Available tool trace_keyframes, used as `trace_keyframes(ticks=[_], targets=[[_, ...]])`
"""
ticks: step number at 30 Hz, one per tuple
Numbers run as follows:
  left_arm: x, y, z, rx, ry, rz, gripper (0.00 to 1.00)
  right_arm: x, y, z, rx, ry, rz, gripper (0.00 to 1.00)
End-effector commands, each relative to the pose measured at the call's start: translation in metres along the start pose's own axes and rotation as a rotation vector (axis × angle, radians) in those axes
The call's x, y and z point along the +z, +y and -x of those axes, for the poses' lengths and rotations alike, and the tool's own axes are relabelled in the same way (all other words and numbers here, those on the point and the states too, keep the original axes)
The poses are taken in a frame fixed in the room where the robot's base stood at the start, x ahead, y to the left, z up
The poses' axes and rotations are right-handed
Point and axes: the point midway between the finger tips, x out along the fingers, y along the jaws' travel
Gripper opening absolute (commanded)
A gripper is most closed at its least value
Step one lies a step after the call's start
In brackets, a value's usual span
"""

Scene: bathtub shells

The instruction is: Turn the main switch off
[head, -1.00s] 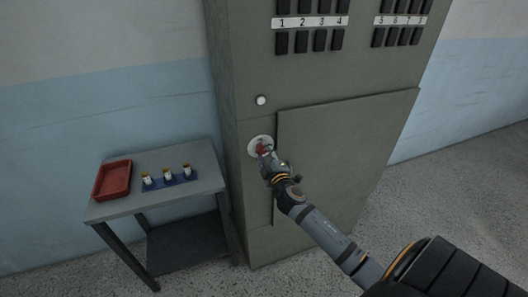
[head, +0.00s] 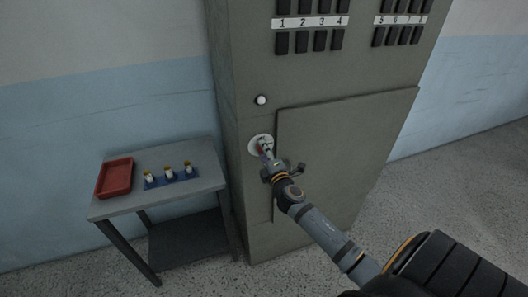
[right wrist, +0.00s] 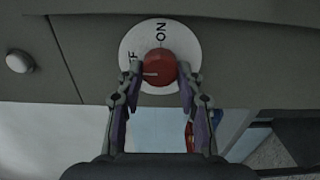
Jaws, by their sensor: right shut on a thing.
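The main switch is a red round knob (right wrist: 159,67) on a white round plate (right wrist: 131,44), set in the grey cabinet front. In the right wrist view its white line points left toward lettering that ends in F and is partly hidden by a finger. The word ON stands at the top of the plate. In the head view the plate (head: 254,142) shows, with the knob mostly hidden behind my right gripper (head: 265,152). That gripper (right wrist: 158,85) is shut on the knob, one finger on each side. My left gripper is not in view.
A white round button or lamp (head: 261,100) sits above the switch. A raised panel (head: 345,150) is right of it, and rows of dark breakers (head: 310,40) are higher up. A small table (head: 205,195) at left holds a red tray (head: 115,178) and a blue rack (head: 172,179) with small bottles.

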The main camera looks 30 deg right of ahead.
Motion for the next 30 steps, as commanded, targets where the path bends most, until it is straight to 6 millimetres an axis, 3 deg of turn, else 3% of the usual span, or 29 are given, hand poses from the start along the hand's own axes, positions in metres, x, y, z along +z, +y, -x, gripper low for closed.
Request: trace_keyframes(ticks=[11, 12, 16, 25, 30], targets=[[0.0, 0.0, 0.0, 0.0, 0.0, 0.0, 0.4, 0.0, -0.002, 0.001, -0.003, 0.0, 0.004, 0.05], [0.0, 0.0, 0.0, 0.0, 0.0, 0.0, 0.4, 0.0, -0.002, 0.001, -0.003, 0.0, 0.004, 0.42], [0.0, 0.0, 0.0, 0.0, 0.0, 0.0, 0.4, 0.0, -0.002, 0.0, -0.003, 0.0, 0.003, 0.59], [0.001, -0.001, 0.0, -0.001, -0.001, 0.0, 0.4, 0.0, -0.001, 0.001, -0.001, 0.0, 0.003, 0.59], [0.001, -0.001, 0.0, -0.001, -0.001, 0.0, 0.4, 0.0, -0.002, 0.025, -0.004, 0.002, 0.005, 0.59]])
